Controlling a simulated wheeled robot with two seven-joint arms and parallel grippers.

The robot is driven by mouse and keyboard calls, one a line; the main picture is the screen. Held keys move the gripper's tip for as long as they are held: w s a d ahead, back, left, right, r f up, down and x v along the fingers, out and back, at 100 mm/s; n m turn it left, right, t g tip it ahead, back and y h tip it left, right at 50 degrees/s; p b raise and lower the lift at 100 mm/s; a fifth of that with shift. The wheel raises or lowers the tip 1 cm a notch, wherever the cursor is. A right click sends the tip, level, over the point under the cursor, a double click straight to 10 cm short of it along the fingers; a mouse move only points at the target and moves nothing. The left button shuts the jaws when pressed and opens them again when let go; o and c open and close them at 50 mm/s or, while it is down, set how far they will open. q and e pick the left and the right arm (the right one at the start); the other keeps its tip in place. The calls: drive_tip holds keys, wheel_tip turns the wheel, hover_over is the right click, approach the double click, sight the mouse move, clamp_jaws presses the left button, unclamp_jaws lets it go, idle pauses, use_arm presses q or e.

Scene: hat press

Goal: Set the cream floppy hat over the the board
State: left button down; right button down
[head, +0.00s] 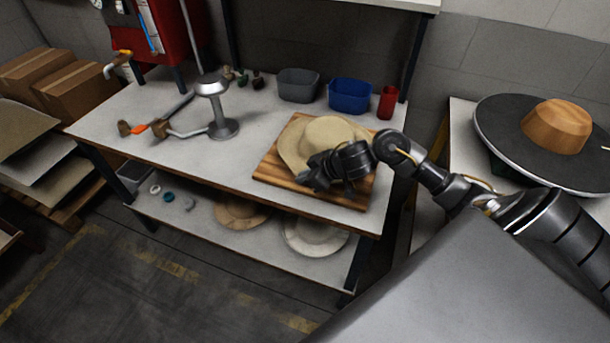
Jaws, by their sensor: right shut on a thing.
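The cream floppy hat (328,135) is over the wooden board (281,169) on the workbench, crown up. Its brim covers the middle and back of the board, and the board's front strip shows bare. My right gripper (308,182) is at the hat's front edge, shut on the brim. The gripper and wrist hide the front right of the brim, so I cannot tell whether the hat rests fully on the board. My left gripper is not in view.
A metal stand (217,108) and hand tools are left of the board. A grey bin (298,85), a blue bin (350,94) and a red cup (388,101) stand behind it. More hats lie on the lower shelf (270,243). A wide black disc (491,129) is at the right.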

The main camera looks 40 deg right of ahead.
drive_tip(key=shift+f, duration=0.2)
drive_tip(key=c, duration=1.4)
unclamp_jaws()
drive_tip(key=shift+c, duration=0.2)
drive_tip(key=p+v, duration=0.1)
drive_tip(key=v, duration=1)
drive_tip(key=shift+w+a, duration=0.1)
